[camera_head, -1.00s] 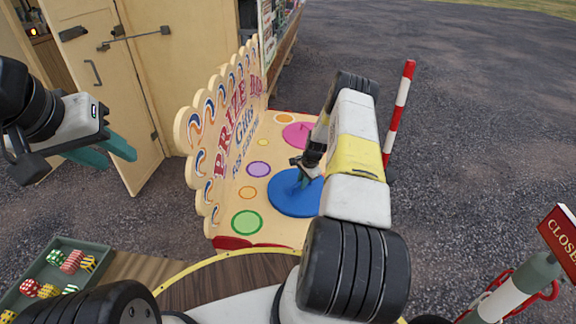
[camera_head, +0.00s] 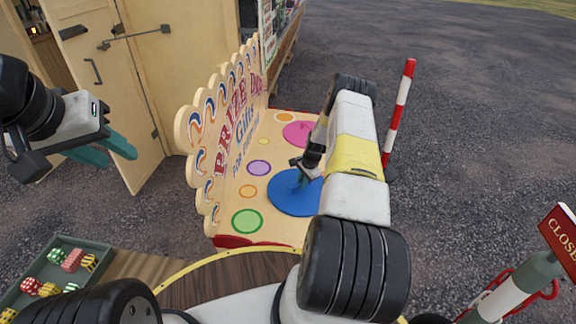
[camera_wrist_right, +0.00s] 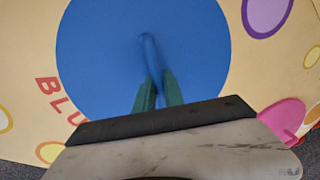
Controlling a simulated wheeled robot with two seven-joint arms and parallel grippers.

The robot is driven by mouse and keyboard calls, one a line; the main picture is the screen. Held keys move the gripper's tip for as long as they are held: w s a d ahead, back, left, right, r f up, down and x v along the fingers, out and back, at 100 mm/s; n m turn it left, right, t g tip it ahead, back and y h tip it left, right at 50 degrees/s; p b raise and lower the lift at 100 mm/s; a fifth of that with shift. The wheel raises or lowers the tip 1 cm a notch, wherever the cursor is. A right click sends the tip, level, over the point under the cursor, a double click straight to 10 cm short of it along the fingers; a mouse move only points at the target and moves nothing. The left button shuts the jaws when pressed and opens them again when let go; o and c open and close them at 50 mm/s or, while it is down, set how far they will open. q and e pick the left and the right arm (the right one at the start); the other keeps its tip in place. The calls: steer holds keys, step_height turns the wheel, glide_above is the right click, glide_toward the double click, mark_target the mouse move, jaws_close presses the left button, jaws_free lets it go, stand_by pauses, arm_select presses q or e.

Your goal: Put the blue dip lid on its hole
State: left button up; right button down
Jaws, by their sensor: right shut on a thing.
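The blue dip lid (camera_head: 292,199) is a round blue disc lying on the cream prize board, and it also shows in the right wrist view (camera_wrist_right: 95,55). A blue handle (camera_wrist_right: 150,55) stands up from it. My right gripper (camera_wrist_right: 158,90) is shut on this handle, its green fingers on either side. In the head view my right gripper (camera_head: 300,178) is at the lid, partly hidden by my arm. The hole under the lid is not visible. My left gripper (camera_head: 108,150) is over the gravel at the left, its teal fingers apart and empty.
The prize board (camera_head: 230,190) has coloured spots and a scalloped upright back. A pink disc (camera_head: 299,133) lies behind the lid. A red-and-white post (camera_head: 399,105) stands to the right. A tray of striped and dotted blocks (camera_head: 40,255) is at lower left.

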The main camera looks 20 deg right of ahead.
mark_target(305, 191)
steer(key=shift+f, duration=0.15)
steer(key=c, duration=1.3)
jaws_free()
steer(key=shift+c, duration=0.2)
steer(key=a+v, duration=0.1)
steer(key=v, duration=0.6)
steer(key=shift+d+r, duration=0.4)
steer(key=shift+d, duration=0.05)
